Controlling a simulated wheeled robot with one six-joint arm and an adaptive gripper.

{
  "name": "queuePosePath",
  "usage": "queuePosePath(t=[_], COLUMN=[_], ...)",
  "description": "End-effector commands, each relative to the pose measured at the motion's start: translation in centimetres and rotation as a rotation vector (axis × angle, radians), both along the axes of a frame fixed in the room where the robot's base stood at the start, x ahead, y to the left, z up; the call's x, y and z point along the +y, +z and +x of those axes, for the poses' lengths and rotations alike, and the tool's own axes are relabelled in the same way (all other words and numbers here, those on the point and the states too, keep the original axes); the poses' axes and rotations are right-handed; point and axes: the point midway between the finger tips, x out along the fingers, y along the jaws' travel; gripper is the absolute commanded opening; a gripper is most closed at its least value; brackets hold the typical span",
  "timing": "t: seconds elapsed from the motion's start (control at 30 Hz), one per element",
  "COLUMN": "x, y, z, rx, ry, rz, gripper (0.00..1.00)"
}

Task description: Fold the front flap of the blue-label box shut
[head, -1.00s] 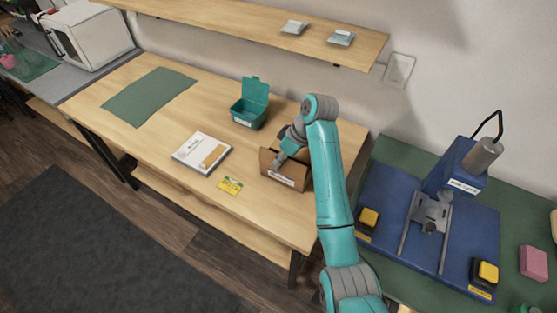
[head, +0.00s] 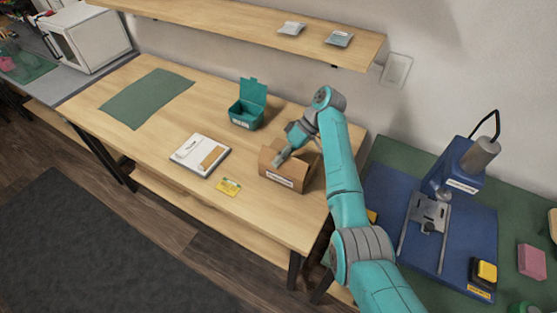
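A brown cardboard box (head: 275,172) stands on the wooden table, right of its middle, in the head view. A pale label with a dark edge is on its front; its colour is too small to be sure of. The box top is at least partly open and a flap at its left side shows. My gripper (head: 280,158) points down and left at the box's upper left part, over or touching it. Contact is unclear, and its fingers are too small to tell open from shut. My arm hides part of the box's far side.
A teal open-lidded box (head: 246,108) stands behind. A green mat (head: 147,98) lies far left. A shelf (head: 230,25) hangs above. A blue press (head: 462,168) stands right.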

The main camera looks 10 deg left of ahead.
Motion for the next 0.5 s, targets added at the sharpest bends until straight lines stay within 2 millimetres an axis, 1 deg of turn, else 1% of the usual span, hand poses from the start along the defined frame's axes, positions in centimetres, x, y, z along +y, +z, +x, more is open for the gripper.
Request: queuePosePath(t=[0.2, 0.5], x=[-0.12, -0.21], y=[-0.18, -0.40], z=[0.33, 0.54], rx=[0.102, 0.194], ry=[0.000, 0.000], rz=[0.035, 0.069], gripper=[0.00, 0.00])
